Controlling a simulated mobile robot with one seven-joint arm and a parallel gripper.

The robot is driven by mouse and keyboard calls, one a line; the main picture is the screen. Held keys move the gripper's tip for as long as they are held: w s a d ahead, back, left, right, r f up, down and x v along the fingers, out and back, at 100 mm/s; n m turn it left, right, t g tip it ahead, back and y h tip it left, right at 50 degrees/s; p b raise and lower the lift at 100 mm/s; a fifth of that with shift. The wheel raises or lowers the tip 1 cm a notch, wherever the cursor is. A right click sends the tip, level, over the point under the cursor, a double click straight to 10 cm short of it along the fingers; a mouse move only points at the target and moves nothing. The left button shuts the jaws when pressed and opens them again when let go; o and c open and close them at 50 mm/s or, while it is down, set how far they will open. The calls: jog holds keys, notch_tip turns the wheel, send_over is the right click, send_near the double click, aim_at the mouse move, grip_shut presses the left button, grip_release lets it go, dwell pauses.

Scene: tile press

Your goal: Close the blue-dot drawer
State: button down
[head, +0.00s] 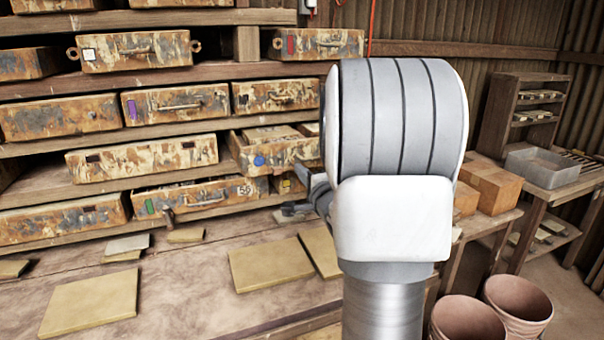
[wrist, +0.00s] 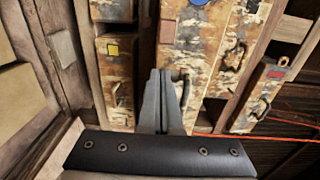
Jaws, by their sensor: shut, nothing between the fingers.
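The blue-dot drawer (head: 285,153) is a rusty, paint-flaked box in the middle shelf row, left of my arm in the head view. It stands pulled out, with its open top and some contents showing, and its right end is hidden by my arm. Its round blue dot shows at the top edge of the wrist view, on the drawer front (wrist: 200,32).
A green-label drawer (head: 190,196) sits lower left, and a yellow-label drawer (wrist: 117,75) shows beside my fingers. Flat tiles (head: 270,273) lie on the bench below. Cardboard boxes (head: 492,184) and buckets (head: 517,305) stand to the right.

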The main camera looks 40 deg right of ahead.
jog(key=x, duration=1)
jog(key=shift+w+d+r+p, duration=0.1)
jog(key=shift+w+p, duration=0.2)
jog(key=shift+p, duration=0.1)
jog(key=shift+r, duration=0.2)
jog(key=shift+w, duration=0.1)
jog(key=shift+f, duration=0.1)
